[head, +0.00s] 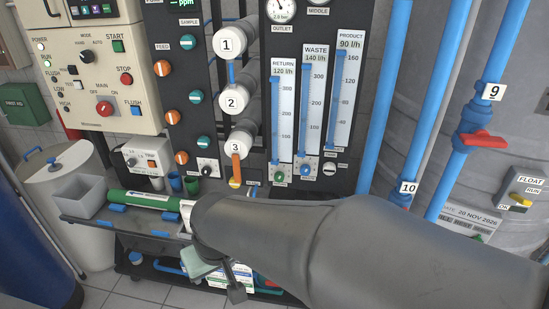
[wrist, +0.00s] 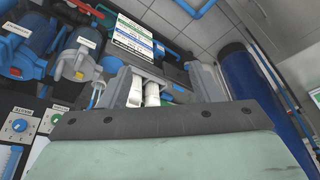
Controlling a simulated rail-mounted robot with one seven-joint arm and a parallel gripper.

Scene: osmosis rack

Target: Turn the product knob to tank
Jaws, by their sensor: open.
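A small black-and-white selector knob (head: 207,168) sits low on the dark panel in the head view, below the orange and teal knobs; its label is too small to read. Below the PRODUCT flow scale (head: 344,95) is another small pale knob (head: 330,168). My gripper (head: 237,288) hangs low in front of the cart, below and apart from both. In the wrist view my gripper (wrist: 168,78) is open, its fingers spread.
A cart (head: 85,222) with a grey bin (head: 80,197) and green tube (head: 140,200) stands under the panel. A red-handled valve (head: 482,138) and blue pipes are at right.

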